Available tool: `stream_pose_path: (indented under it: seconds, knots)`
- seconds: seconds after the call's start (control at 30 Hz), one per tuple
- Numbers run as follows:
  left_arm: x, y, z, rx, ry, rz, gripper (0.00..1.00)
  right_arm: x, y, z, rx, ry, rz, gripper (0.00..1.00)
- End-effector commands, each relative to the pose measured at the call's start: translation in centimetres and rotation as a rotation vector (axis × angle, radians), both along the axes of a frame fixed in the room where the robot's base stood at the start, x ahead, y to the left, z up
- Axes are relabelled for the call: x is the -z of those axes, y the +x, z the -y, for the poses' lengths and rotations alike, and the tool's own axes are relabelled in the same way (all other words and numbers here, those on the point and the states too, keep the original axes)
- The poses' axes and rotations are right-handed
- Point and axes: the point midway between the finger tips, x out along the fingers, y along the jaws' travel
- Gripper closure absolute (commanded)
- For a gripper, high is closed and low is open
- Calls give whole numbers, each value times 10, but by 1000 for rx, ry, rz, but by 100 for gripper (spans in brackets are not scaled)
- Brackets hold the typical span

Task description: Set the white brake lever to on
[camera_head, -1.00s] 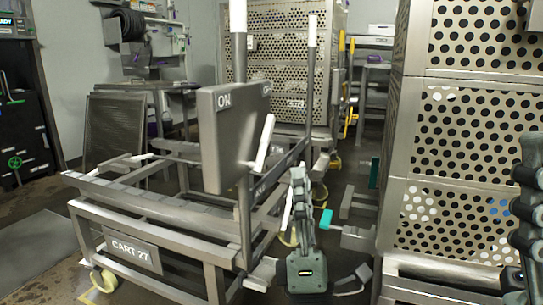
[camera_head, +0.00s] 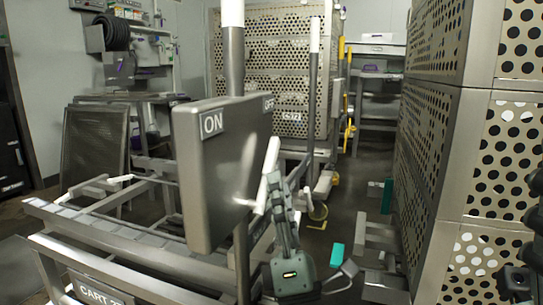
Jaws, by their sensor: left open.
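The white brake lever (camera_head: 269,158) stands at the right edge of a grey box (camera_head: 200,185), near the middle of the head view. It points up and leans slightly right, on the side of the OFF label (camera_head: 268,103). The ON label (camera_head: 212,122) is at the box's upper left. My left gripper (camera_head: 277,190) is open and reaches up from below, its end close beside the lever's lower part. I cannot tell whether they touch. Part of the lever's foot is hard to make out behind the gripper.
The box is on a post of cart 27 (camera_head: 110,252), whose frame fills the lower left. A tall perforated basket stack (camera_head: 470,130) stands close on the right. Another perforated stack (camera_head: 270,60) is behind. A narrow strip of floor (camera_head: 345,205) lies between.

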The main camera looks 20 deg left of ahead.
Motion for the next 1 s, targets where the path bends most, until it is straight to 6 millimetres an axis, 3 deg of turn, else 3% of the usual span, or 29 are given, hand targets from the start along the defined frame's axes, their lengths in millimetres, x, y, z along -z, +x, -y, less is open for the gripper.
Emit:
stream_pose_path:
  seconds: [0.4, 0.77, 1.0]
  knots:
    - [-43, 36, -22, -1, 2, 4, 59, 0, 0, -1, 2, -9, 10, 51]
    - [-47, 40, -24, 0, 0, 1, 59, 0, 0, -1, 2, -10, 10, 51]
    - [-47, 40, -24, 0, 0, 1, 88, 0, 0, -1, 2, -10, 10, 51]
